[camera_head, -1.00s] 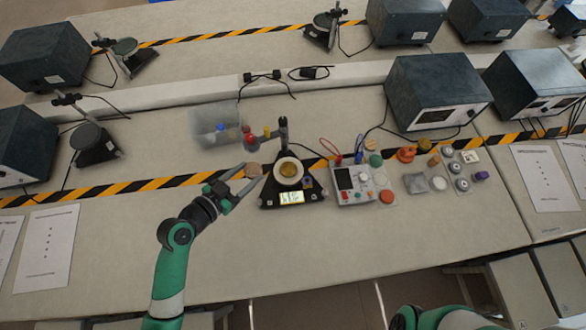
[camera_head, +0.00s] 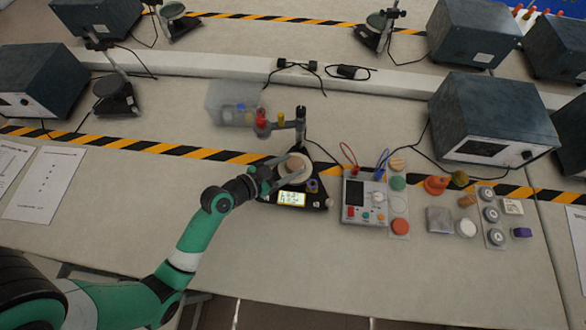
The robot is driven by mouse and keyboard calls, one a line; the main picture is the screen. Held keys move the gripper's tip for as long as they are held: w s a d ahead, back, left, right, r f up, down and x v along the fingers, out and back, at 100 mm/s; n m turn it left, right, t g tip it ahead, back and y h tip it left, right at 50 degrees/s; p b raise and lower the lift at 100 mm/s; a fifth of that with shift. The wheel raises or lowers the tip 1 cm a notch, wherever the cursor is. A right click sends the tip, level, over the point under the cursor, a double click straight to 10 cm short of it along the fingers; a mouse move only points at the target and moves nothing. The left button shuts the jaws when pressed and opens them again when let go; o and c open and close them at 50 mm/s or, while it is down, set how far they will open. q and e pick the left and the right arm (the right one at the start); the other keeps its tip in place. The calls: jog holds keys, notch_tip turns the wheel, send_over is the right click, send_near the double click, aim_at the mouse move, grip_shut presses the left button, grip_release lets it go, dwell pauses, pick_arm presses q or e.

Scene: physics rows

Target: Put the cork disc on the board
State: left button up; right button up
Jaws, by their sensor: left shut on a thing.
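My left gripper (camera_head: 278,176) is shut on the tan cork disc (camera_head: 296,163). It is at the round pan of a black three-cornered stand (camera_head: 316,199) with a lit display. The disc overlaps the pan in the picture; I cannot tell whether it touches it. My right gripper is not in view.
A white meter box (camera_head: 365,200) with red and blue leads stands right of the stand. A clear bin (camera_head: 232,104) is behind. Several small parts and a grey block (camera_head: 439,220) lie to the right. The front table is clear.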

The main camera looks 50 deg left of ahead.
pick_arm(q)
jog(key=shift+f, duration=0.15)
jog(key=o, duration=1.3)
jog(key=v, duration=1.1)
jog(key=shift+s+d+p, duration=0.3)
jog(key=shift+d+p, duration=0.05)
jog(key=shift+p, duration=0.05)
